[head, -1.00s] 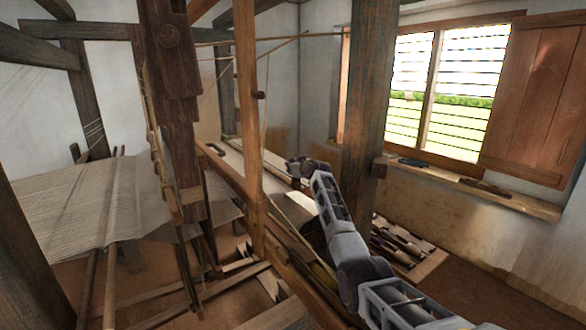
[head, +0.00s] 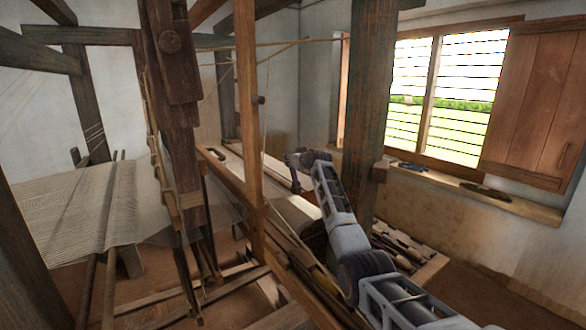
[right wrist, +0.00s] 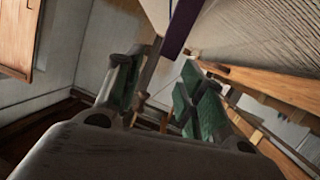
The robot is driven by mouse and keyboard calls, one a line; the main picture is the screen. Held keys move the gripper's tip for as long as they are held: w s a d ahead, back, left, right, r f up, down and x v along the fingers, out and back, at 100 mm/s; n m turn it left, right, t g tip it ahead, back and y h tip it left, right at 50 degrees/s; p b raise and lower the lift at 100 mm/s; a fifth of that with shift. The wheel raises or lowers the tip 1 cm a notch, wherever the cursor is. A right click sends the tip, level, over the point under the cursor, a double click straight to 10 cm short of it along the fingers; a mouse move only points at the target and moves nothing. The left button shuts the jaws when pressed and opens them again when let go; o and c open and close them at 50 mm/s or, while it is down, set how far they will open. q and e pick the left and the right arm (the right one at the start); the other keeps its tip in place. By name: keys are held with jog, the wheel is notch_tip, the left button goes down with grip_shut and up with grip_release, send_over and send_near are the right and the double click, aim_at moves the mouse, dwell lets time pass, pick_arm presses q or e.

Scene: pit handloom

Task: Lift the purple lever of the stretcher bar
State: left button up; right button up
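In the right wrist view a purple lever (right wrist: 181,28) shows at the top centre, beside a pale bar (right wrist: 158,12); its upper end is cut off by the picture edge. My right gripper (right wrist: 158,88) has its two green-padded fingers apart on either side of a thin pale piece, just below the lever. I see no clear grip on the lever. In the head view my right gripper (head: 295,168) is over the loom's cloth, small and dark; the lever cannot be made out there. My left gripper is in neither view.
The loom's wooden upright (head: 248,120) and long side beam (head: 228,178) stand just left of my right arm. A thick post (head: 366,110) rises behind it. A tray of tools (head: 398,242) lies on the floor at right. A windowsill (head: 450,184) holds small items.

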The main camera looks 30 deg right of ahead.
aim_at(293, 170)
jog(key=shift+r, duration=2.25)
